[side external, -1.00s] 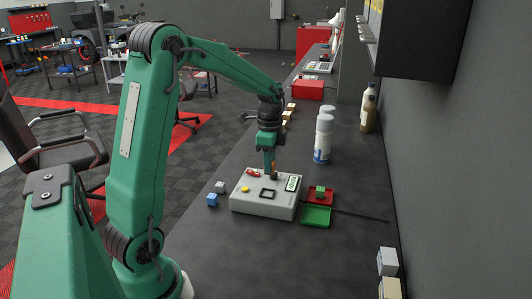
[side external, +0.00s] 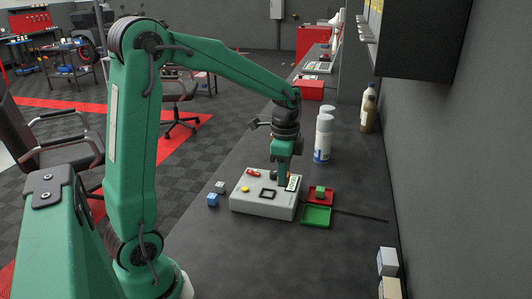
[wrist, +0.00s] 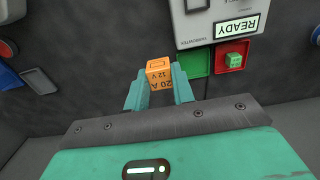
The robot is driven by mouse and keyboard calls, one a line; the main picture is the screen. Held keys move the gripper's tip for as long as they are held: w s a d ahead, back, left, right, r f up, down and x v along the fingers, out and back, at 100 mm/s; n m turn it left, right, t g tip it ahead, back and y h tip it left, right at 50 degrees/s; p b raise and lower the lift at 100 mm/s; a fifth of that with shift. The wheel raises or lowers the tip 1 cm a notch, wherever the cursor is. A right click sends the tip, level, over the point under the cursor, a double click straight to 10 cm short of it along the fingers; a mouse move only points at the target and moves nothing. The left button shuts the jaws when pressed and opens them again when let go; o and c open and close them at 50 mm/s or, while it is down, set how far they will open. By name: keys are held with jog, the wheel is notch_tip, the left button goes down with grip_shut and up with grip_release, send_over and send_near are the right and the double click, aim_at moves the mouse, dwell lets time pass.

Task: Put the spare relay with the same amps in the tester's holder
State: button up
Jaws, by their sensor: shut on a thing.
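My gripper (wrist: 161,88) is shut on an orange relay (wrist: 160,73) marked 20 A 12 V. In the side view my gripper (side external: 283,183) is at the tester's far right part, near its display; the relay is not clearly visible there. The pale grey tester (side external: 250,205) has a black square frame (side external: 268,195), a red part (side external: 252,173) and a yellow button (side external: 245,189). Its display (wrist: 237,27) reads READY. A dark fitting (wrist: 197,5) is cut off at the wrist view's top edge. A blue block (side external: 212,199) and a grey block (side external: 220,186) lie left of the tester; their markings are unreadable.
A red tray (wrist: 240,47) holds a green block (wrist: 236,60). An empty green tray (side external: 316,216) lies beside it. Spray cans (side external: 323,140) stand behind my gripper. A thin dark rod (side external: 360,216) lies right of the trays. The near bench is clear.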

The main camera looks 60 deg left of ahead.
jog(key=a+f, duration=0.2)
jog(key=a, duration=0.1)
jog(key=a+f, duration=0.2)
jog(key=a, duration=0.1)
jog(key=w+a+f, duration=0.1)
jog(key=a+f, duration=0.1)
jog(key=a, duration=0.2)
jog(key=shift+a, duration=0.1)
jog(key=shift+f, duration=2)
jog(key=shift+f, duration=0.15)
jog(key=o, duration=1)
jog(key=shift+c, duration=0.2)
notch_tip(320, 180, up, 12)
jog(key=shift+r, duration=0.2)
